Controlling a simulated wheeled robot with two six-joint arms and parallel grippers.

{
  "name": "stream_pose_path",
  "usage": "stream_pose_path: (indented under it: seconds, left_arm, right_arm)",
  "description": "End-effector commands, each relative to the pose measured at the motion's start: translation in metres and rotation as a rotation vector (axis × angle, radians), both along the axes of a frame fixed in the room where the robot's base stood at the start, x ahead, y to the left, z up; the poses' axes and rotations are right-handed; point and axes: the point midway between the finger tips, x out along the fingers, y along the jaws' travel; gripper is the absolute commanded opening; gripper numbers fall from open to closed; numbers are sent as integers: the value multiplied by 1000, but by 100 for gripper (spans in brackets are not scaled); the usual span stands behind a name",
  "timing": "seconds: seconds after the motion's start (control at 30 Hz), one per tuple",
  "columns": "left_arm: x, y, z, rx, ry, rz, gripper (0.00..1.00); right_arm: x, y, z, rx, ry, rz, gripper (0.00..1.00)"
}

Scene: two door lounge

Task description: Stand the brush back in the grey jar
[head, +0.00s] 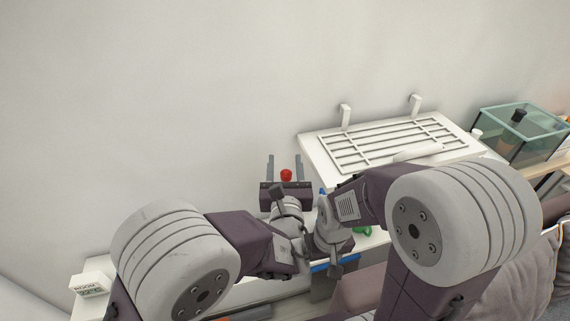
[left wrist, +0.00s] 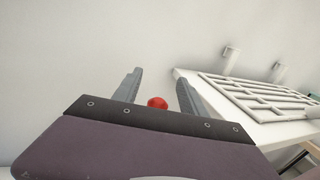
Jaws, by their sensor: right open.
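My left gripper (head: 285,168) is in front of the wall with its two fingers wide apart; they also show in the left wrist view (left wrist: 160,90). A small round red thing (head: 286,175) shows between the fingers, touching neither; it also shows in the left wrist view (left wrist: 157,103). I cannot tell what it is part of. My right gripper is low in the middle of the head view, its fingers mostly hidden by my own arms. I cannot make out a grey jar. A pale elongated thing (head: 419,152) lies on the white rack; I cannot tell whether it is the brush.
A white block with lettering (head: 90,284) is at the lower left. Small green and blue things are partly hidden behind my arms. The wall at upper left is bare.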

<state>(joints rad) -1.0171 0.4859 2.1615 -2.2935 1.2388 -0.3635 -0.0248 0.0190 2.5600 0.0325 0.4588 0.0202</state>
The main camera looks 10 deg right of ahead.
Motion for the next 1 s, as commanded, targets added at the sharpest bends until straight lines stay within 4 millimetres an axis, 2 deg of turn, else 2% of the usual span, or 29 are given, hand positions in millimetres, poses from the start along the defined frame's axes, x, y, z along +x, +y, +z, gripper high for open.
stream_pose_path:
  seconds: [0.13,0.23,0.5,0.6,0.73,1.0]
  left_arm:
    - [-1,0,-1,0,1,0,49]
    - [-11,2,-3,-1,0,-2,49]
    - [-68,15,-4,-1,-1,-5,49]
    - [-81,18,-3,-2,0,-4,49]
    - [-88,20,-2,1,0,-1,49]
    - [-88,21,-1,1,1,0,49]
  right_arm:
    - [0,0,-1,0,0,0,61]
    - [0,0,-8,0,0,0,61]
    - [0,0,-32,0,0,0,61]
    - [0,0,-34,0,0,0,61]
    - [0,0,-35,0,0,0,61]
    - [0,0,-34,0,0,0,61]
